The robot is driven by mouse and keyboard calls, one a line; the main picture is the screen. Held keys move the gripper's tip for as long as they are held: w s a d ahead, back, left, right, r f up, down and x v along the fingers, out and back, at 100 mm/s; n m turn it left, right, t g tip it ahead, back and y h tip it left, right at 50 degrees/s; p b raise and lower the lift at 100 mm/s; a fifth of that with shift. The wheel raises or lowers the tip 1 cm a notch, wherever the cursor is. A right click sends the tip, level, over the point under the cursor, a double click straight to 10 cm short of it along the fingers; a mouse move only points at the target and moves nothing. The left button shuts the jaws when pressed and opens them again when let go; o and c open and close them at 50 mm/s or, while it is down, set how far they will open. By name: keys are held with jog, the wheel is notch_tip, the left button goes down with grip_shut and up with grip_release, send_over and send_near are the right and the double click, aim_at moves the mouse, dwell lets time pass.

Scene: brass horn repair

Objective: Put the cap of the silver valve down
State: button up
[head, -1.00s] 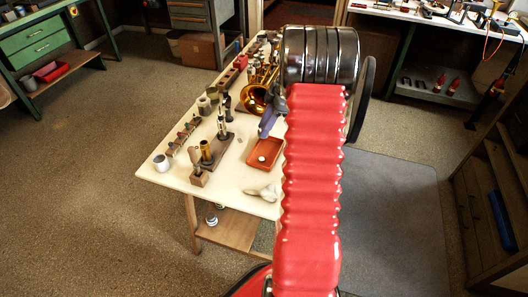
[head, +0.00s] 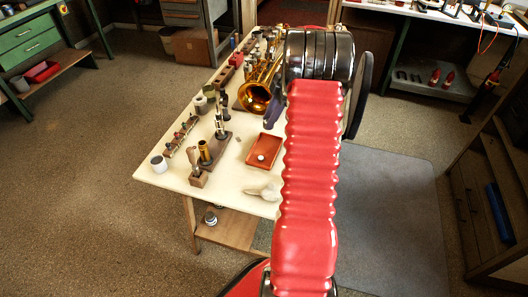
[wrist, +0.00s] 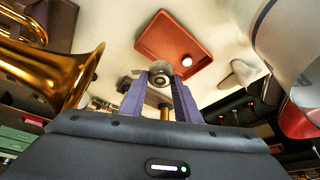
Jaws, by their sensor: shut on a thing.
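My gripper (wrist: 159,82), with purple fingers, is shut on a grey metal cap (wrist: 160,67) in the wrist view. It holds the cap between its fingertips, beside the orange-red tray (wrist: 152,41) in that picture; the height above the bench is unclear. In the head view the tray (head: 255,152) lies on the bench with a small white round piece (head: 261,157) in it. A purple finger (head: 271,114) shows beside my red arm; the cap is hidden there. A silvery valve (head: 220,126) stands upright on a wooden block left of the tray.
A brass horn (head: 255,95) lies behind the tray; its bell (wrist: 82,75) is close left of my gripper in the wrist view. A brass cylinder (head: 204,151), a white cup (head: 159,163) and a pale lump (head: 264,192) stand near the bench front. Pale benchtop (head: 232,178) is clear before the tray.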

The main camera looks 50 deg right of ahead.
send_near(264, 146)
jog(key=shift+w+a+f, duration=0.5)
jog(key=shift+a, duration=0.25)
jog(key=shift+f, duration=1.85)
jog(key=shift+f, duration=0.1)
jog(key=o, duration=1.2)
jog(key=v, duration=1.2)
